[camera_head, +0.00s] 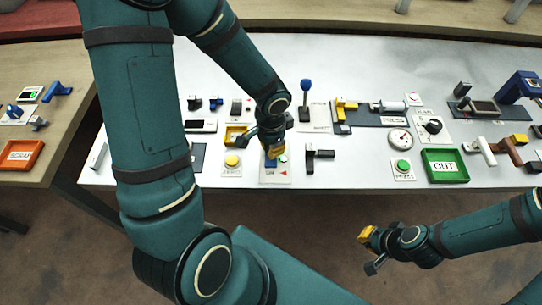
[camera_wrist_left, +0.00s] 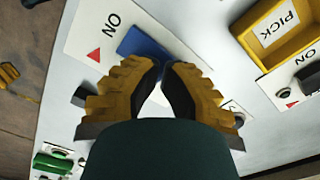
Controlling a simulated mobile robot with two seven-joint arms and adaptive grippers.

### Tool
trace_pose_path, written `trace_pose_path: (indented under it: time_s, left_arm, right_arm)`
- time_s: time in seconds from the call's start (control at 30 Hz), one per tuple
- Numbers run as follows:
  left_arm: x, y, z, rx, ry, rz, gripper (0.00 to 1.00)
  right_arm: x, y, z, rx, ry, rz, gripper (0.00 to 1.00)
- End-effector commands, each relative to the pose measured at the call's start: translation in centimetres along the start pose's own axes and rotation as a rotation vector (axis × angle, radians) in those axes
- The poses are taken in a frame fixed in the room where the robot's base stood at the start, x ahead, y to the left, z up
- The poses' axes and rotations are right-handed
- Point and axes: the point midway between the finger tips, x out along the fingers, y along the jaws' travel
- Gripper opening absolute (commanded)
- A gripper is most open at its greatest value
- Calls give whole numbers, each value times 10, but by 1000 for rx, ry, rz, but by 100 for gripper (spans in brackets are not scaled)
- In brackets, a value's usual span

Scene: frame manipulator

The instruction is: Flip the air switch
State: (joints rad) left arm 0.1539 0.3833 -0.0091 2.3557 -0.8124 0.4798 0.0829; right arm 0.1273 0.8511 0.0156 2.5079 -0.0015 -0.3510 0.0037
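The air switch is a white plate (camera_head: 274,178) with a red triangle and a blue lever (camera_head: 270,162) at the front middle of the table. In the left wrist view the plate (camera_wrist_left: 112,28) reads "ON" and the blue lever (camera_wrist_left: 143,42) lies at my fingertips. My left gripper (camera_head: 271,152) is over the switch, pointing down. The lever's lower part is hidden. My right gripper (camera_head: 366,251) is open and empty, in front of the table.
A yellow button (camera_head: 232,160) and yellow tray (camera_head: 236,134) stand left of the switch. A dark T-handle (camera_head: 318,155) and green button (camera_head: 403,165) stand to its right. A blue-knobbed lever (camera_head: 305,88) rises behind. A green OUT tray (camera_head: 445,181) is further right.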

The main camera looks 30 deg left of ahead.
Motion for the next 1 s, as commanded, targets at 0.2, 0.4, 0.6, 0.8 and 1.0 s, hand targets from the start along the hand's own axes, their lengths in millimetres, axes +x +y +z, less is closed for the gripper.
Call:
trace_pose_path:
  time_s: [0.2,0.4,0.6,0.8,1.0]
  left_arm:
    - [4,0,0,0,0,0,0]
    - [6,0,0,0,0,0,0]
    - [9,0,0,0,0,0,0]
    - [10,0,0,0,0,0,0]
    - [2,0,0,0,-1,0,0]
  right_arm:
    - [3,1,0,0,0,0,0]
    - [5,2,0,0,0,0,0]
    - [7,3,1,0,0,0,0]
    - [8,3,1,0,0,0,0]
    - [1,0,0,0,0,0,0]
